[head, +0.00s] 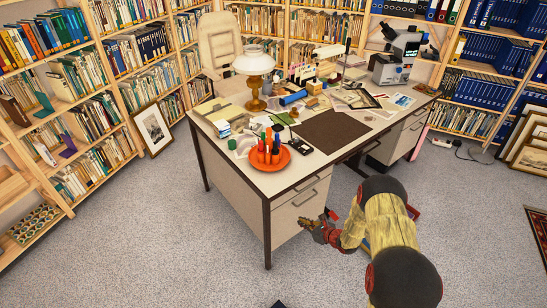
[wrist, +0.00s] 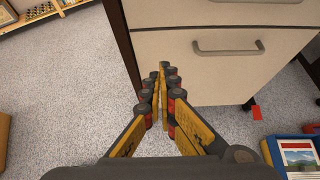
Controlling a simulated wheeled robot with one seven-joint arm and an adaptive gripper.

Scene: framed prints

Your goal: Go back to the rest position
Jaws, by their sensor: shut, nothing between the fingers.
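My gripper (head: 314,225) is at the end of my yellow and black arm, low in front of the desk's drawer side in the head view. In the wrist view my gripper (wrist: 159,82) points at the desk's lower front, with its fingertips together and nothing between them. The desk (head: 235,170) has a pale top and dark legs. A drawer with a grey handle (wrist: 228,47) is just beyond the fingertips and to their right. I cannot tell whether the fingers touch the desk.
An orange plate (head: 262,165) with coloured cylinders, a lamp (head: 254,62) and a microscope (head: 394,55) stand on the desk. A framed print (head: 153,129) leans on the left shelves. A blue box (wrist: 290,150) is at the wrist view's lower right. The carpet (head: 150,240) at left is clear.

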